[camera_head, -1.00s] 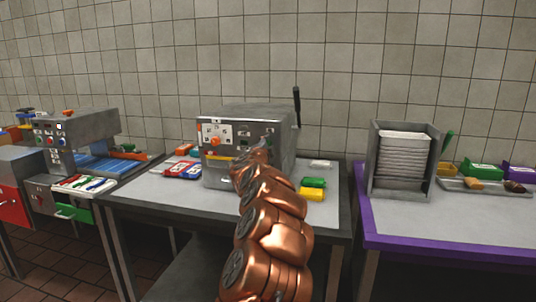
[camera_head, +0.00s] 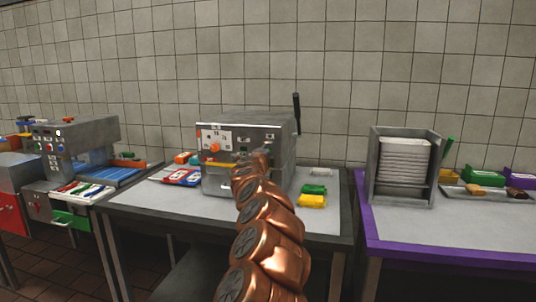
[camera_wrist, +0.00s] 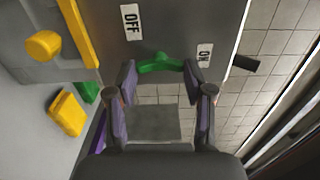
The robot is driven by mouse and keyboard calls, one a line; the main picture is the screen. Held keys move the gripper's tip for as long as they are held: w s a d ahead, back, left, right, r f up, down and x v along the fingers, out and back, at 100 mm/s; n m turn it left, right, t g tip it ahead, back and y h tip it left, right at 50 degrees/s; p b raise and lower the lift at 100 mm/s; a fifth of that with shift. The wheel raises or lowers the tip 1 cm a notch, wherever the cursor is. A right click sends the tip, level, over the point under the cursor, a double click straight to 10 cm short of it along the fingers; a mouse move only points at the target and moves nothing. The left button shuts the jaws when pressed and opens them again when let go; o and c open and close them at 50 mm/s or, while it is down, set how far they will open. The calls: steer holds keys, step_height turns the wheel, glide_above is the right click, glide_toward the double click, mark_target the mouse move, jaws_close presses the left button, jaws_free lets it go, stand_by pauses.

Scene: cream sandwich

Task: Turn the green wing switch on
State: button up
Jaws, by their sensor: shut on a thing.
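The green wing switch (camera_wrist: 160,66) is in the upper middle of the wrist view, on the grey face of the machine. It lies between the OFF label (camera_wrist: 131,22) on its left and the ON label (camera_wrist: 204,55) on its right. My gripper (camera_wrist: 160,74) has its two dark fingertips at either end of the switch, shut on it. In the head view the grey metal machine (camera_head: 228,182) stands on the middle table. My copper arm reaches its front right side and hides the switch and gripper there.
The machine's front has an orange knob (camera_head: 214,148); a black lever (camera_head: 296,112) rises at its right. Green (camera_head: 313,189) and yellow (camera_head: 311,201) blocks lie right of it. A metal rack (camera_head: 402,170) stands on the purple-edged table. A second machine (camera_head: 75,140) is at left.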

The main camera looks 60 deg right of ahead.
steer(key=shift+s+f, duration=0.1)
steer(key=o, duration=1.2)
steer(key=shift+c, duration=0.2)
steer(key=shift+a, duration=0.1)
steer(key=v, duration=1.1)
steer(key=shift+s+a, duration=0.15)
steer(key=shift+a, duration=0.2)
